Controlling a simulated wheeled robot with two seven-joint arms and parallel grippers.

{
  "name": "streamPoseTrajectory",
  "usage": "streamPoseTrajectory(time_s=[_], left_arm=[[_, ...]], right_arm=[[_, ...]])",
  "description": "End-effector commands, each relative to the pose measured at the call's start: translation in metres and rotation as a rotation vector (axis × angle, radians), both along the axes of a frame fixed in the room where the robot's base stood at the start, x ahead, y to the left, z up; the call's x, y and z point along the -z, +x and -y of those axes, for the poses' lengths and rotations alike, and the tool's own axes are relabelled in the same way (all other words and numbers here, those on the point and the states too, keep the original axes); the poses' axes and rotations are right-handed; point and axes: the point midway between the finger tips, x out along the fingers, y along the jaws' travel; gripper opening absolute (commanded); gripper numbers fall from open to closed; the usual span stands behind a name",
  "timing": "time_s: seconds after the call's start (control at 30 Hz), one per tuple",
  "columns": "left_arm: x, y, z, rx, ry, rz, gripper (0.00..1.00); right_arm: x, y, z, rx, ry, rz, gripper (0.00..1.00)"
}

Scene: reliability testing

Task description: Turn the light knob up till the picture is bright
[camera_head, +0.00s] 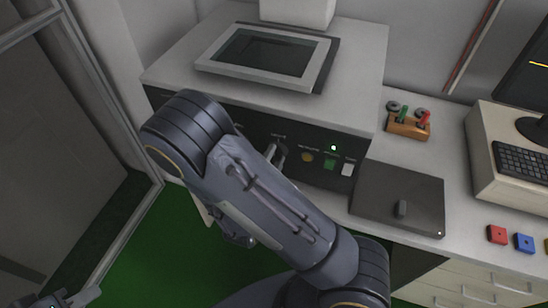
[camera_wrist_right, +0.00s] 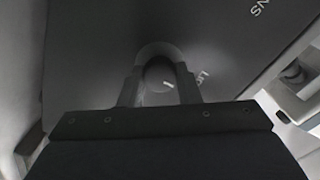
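The light knob (camera_wrist_right: 160,74) is a dark round knob with a white pointer mark, on a dark panel in the right wrist view. A partly covered label shows beside it. My right gripper (camera_wrist_right: 160,88) has one finger on each side of the knob, seemingly touching it. In the head view my right arm covers this knob and most of that gripper. The picture screen (camera_head: 262,54) on top of the machine is dark grey-green. My left gripper (camera_head: 72,299) is partly in view at the bottom left, away from the machine; its fingers are not clear.
The machine's front panel has a yellow button (camera_head: 307,157), a green button (camera_head: 330,163) and a white button (camera_head: 347,169). A dark flat box (camera_head: 375,205), a wooden block with green and red levers (camera_head: 408,127) and a keyboard (camera_head: 524,162) stand to the right.

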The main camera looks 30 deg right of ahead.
Motion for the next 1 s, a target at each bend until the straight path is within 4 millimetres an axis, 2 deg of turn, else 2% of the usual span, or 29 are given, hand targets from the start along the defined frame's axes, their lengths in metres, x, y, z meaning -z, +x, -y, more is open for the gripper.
streamPoseTrajectory(time_s=[0.03, 0.13, 0.57, 1.0], left_arm=[[0.0000, 0.0000, 0.0000, 0.000, 0.000, 0.000, 0.31], [0.0000, 0.0000, 0.0000, 0.000, 0.000, 0.000, 0.31], [-0.0019, 0.0000, 0.0000, 0.000, 0.000, 0.000, 0.31], [-0.0041, 0.0000, 0.0000, 0.000, 0.000, 0.000, 0.31]], right_arm=[[0.0001, -0.0001, 0.0000, 0.000, 0.000, 0.000, 0.21], [0.0001, -0.0002, -0.0001, 0.000, 0.000, 0.000, 0.08], [0.0000, -0.0005, 0.0000, 0.001, 0.061, 0.070, 0.07], [0.0009, -0.0006, -0.0002, 0.000, 0.305, 0.355, 0.07]])
